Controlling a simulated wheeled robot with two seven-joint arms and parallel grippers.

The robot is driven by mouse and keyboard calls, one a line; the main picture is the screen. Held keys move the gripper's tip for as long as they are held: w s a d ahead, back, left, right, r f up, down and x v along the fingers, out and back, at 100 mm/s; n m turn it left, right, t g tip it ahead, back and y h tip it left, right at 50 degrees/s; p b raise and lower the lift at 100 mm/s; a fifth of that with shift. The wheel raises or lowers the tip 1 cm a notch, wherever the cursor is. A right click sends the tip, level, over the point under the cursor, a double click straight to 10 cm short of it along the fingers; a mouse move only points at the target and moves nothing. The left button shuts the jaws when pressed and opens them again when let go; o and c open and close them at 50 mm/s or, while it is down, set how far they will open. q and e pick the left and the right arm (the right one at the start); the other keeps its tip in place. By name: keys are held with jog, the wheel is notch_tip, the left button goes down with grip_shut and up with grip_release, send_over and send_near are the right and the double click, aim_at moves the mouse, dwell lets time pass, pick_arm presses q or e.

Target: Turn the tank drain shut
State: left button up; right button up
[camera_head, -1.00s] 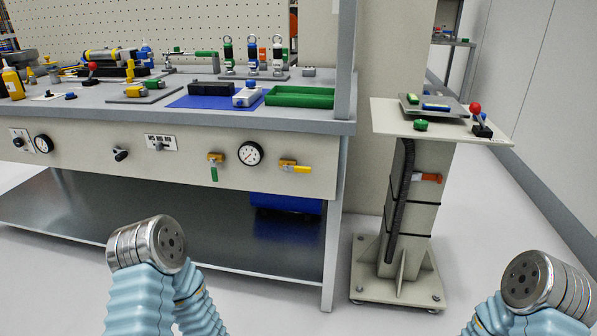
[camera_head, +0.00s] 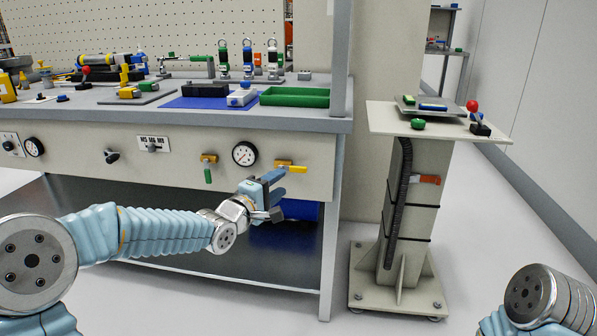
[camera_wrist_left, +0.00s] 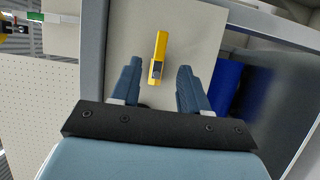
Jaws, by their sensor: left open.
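A valve with a yellow lever (camera_head: 291,167) sits on the bench's front panel, near its right end. Its lever points sideways to the right. My left gripper (camera_head: 276,194) is just below and in front of it, open and empty. In the left wrist view the yellow lever (camera_wrist_left: 160,52) lies between the two spread fingers of my left gripper (camera_wrist_left: 160,80), apart from both. A second valve with a green handle (camera_head: 208,172) hangs down to the left of the gauge. No readable label shows which valve is the tank drain. My right gripper is out of view.
A pressure gauge (camera_head: 244,153) sits between the two valves. A blue bin (camera_head: 301,210) stands under the bench, close behind my left gripper. A pedestal (camera_head: 412,205) with an orange lever (camera_head: 427,180) stands to the right, past the bench leg (camera_head: 331,240).

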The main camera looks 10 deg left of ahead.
aim_at(297, 171)
pick_arm(q)
jog(key=x, duration=1)
jog(key=shift+w+p, duration=0.1)
jog(key=shift+p, duration=0.25)
grip_shut()
jog(key=shift+f, duration=0.1)
